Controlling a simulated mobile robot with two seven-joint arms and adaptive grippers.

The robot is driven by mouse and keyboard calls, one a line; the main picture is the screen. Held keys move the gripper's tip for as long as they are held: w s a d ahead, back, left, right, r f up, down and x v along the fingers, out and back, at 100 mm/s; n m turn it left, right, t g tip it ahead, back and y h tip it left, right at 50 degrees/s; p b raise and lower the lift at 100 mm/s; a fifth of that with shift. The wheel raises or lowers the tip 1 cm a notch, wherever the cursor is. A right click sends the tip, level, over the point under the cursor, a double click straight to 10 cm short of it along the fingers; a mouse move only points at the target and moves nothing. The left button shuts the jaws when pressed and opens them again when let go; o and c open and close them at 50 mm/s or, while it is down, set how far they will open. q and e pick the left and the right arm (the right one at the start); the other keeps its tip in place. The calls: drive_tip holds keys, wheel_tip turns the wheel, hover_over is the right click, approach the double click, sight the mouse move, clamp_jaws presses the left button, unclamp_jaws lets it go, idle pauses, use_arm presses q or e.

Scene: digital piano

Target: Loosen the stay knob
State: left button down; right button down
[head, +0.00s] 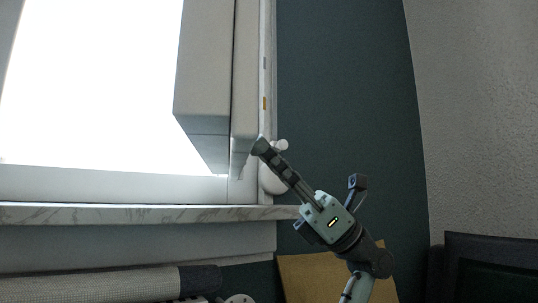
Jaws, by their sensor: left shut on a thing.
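My left gripper (260,147) reaches up from the lower right, its dark fingers at the lower right corner of the open window. The fingers are closed on the stay knob, a small white rounded part (282,145) that shows just beside the fingertips. The fingers cover much of it, so the exact contact is hidden. A larger white rounded part (271,182) shows below the fingers against the frame. My right gripper is not in view.
The pale window sash (205,85) stands just left of the fingers. A marbled sill (130,213) runs below. A dark green wall (345,90) lies behind, with free room to the right. A brown panel (300,278) and a dark object (490,265) stand lower down.

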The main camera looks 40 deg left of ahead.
use_arm(q)
drive_tip(key=shift+w+a+r+n+g+h+p, duration=0.15)
drive_tip(key=shift+n+g+h+p, duration=0.4)
drive_tip(key=shift+n+h, duration=1.85)
drive_tip(key=shift+w+a+r+n+g+h+p, duration=0.1)
drive_tip(key=shift+n+g+h+p, duration=0.4)
drive_tip(key=shift+n+h, duration=1.9)
drive_tip(key=shift+w+a+r+n+g+h+p, duration=0.15)
drive_tip(key=shift+n+g+h+p, duration=0.4)
drive_tip(key=shift+n+h, duration=1.8)
drive_tip(key=shift+f+n+y, duration=0.15)
drive_tip(key=shift+n+y, duration=0.2)
drive_tip(key=shift+n, duration=0.5)
drive_tip(key=c, duration=1.2)
unclamp_jaws()
wheel_tip(320, 180, up, 10)
drive_tip(key=shift+r, duration=0.1)
